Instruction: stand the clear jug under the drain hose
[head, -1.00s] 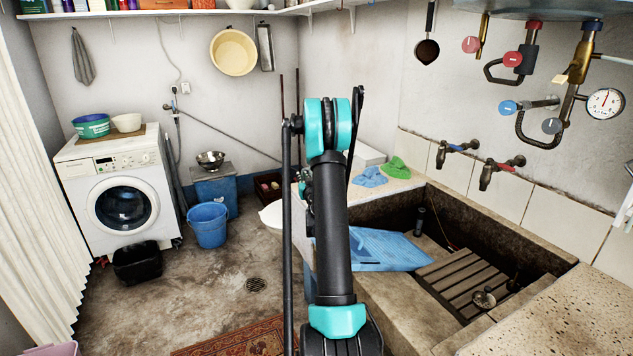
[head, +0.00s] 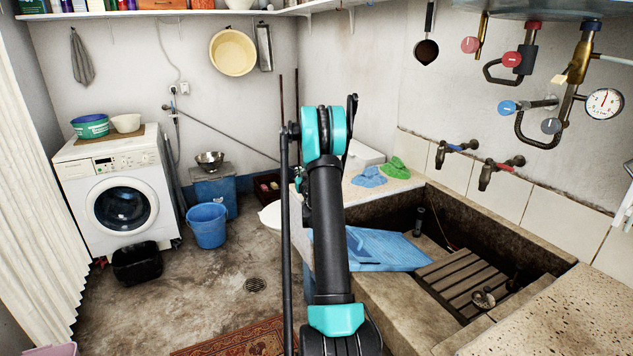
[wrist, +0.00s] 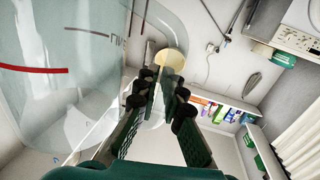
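In the wrist view the clear jug (wrist: 60,100) fills the left side, very close, with a red line and dark markings on its wall. My gripper (wrist: 160,84) points up the picture beside the jug's wall. Its fingers stand close together with a clear strip, seemingly the jug's handle, between them. In the head view my arm hides the gripper and most or all of the jug. A thin grey hose (head: 176,130) hangs on the back wall beside the washing machine (head: 120,200); I cannot tell whether it is the drain hose.
The stone trough (head: 385,300) at right holds a wooden slatted rack (head: 470,285) and a blue washboard (head: 385,248). A blue bucket (head: 207,225) and black tub (head: 137,263) stand on the floor at left. The floor around the drain grate (head: 255,285) is clear.

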